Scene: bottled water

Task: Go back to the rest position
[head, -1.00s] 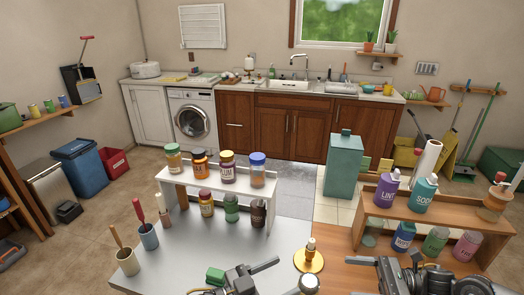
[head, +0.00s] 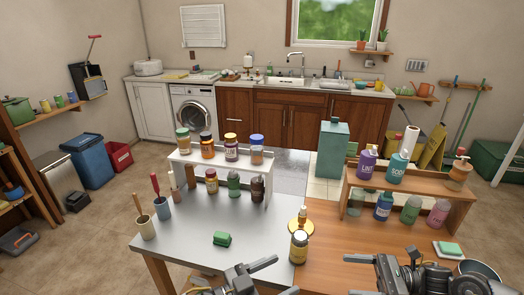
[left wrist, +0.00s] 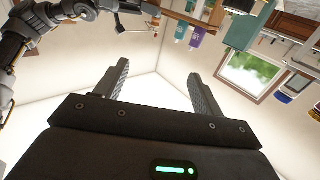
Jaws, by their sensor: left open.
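My left gripper (head: 277,278) is at the bottom centre of the head view, low before the front edge of the grey table (head: 190,232). Its two fingers are apart with nothing between them. The left wrist view also shows this gripper (left wrist: 157,75) open and empty, with the window and upside-down shelves behind it. My right gripper (head: 353,275) is at the bottom, right of centre, over the wooden table (head: 325,235). Its two fingers look apart, with nothing seen between them. A jar with a yellow label (head: 299,248) stands beyond and between the grippers, apart from both.
A white rack (head: 180,160) and a wooden rack (head: 400,187) hold several jars and bottles. Open floor (head: 85,235) lies to the left.

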